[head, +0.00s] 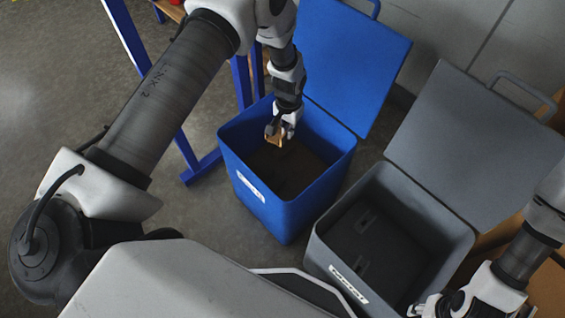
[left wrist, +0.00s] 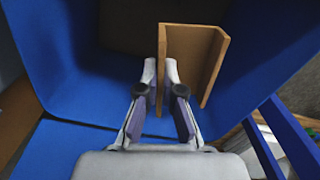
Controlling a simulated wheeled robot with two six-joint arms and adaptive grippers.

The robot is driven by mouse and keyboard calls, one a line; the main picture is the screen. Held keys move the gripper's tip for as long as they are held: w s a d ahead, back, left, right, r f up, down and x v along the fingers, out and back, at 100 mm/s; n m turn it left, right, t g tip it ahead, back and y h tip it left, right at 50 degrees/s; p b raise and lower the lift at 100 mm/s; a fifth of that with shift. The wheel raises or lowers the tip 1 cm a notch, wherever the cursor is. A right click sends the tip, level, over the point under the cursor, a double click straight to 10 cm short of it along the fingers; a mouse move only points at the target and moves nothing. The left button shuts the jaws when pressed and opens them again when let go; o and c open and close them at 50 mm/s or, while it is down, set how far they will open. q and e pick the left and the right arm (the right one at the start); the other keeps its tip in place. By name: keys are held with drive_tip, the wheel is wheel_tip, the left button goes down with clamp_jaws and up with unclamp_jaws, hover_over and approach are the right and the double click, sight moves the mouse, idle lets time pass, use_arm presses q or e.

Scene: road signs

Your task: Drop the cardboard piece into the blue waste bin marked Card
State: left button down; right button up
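The cardboard piece (head: 276,138) is a small brown folded piece, held in my left gripper (head: 279,128) over the open mouth of the blue waste bin (head: 262,200). In the left wrist view the cardboard piece (left wrist: 192,55) shows an angled shape, with one edge between the two fingertips of my left gripper (left wrist: 161,70). The blue bin's walls (left wrist: 85,75) surround it in that view. The bin has a white label whose text is too small to read. My right gripper (head: 440,303) is at the bottom right, partly cut off; its opening is unclear.
The blue bin's lid (head: 352,60) stands open behind it. A grey bin (head: 330,262) with a white label and an open lid (head: 480,140) stands to the right. A blue frame (head: 187,150) is on the left. Grey floor is clear at the far left.

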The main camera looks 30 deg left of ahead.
use_arm(q)
drive_tip(key=c, duration=1.2)
unclamp_jaws()
drive_tip(key=shift+c, duration=0.2)
wheel_tip(320, 180, up, 12)
